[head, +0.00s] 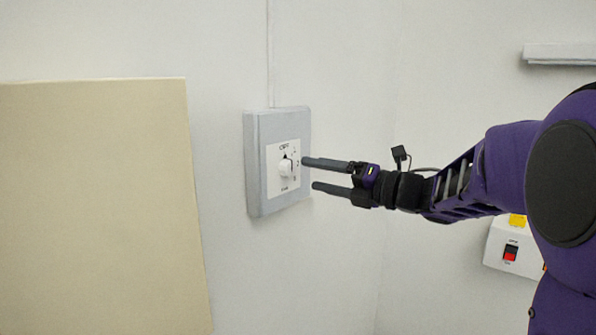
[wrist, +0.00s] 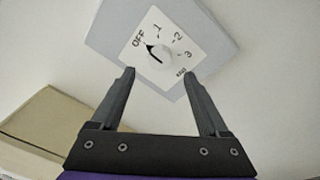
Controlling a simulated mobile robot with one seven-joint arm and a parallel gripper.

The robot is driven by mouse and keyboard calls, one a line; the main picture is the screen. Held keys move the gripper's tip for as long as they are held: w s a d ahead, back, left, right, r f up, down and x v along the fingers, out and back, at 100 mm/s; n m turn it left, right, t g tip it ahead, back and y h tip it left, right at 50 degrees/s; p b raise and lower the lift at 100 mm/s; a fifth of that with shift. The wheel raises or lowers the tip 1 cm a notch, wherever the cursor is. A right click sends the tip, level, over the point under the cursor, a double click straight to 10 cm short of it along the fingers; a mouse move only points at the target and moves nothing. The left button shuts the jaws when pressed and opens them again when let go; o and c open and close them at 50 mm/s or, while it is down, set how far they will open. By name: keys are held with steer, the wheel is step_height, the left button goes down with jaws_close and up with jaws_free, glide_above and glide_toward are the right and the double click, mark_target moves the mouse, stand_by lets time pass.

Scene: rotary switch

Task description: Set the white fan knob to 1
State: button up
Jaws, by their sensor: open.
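The white fan knob (head: 286,168) sits on a white dial plate on a grey wall box (head: 254,170). In the wrist view the knob (wrist: 156,56) has a dark pointer mark aimed at or close to OFF. The marks 1, 2 and 3 run clockwise from OFF on the dial plate (wrist: 182,35). My gripper (head: 308,174) is open and empty, just right of the box in the head view. In the wrist view the fingertips (wrist: 159,72) lie to either side below the knob, apart from it.
A cream panel (head: 95,210) stands left of the box. A thin conduit (head: 269,55) runs up the wall above it. At right, a white box with a red and black switch (head: 510,253) is partly behind my arm. A white ledge (head: 560,53) is at upper right.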

mark_target(291, 170)
steer(key=x, duration=0.5)
steer(key=shift+w+a, duration=0.1)
steer(key=shift+a, duration=0.05)
jaws_close()
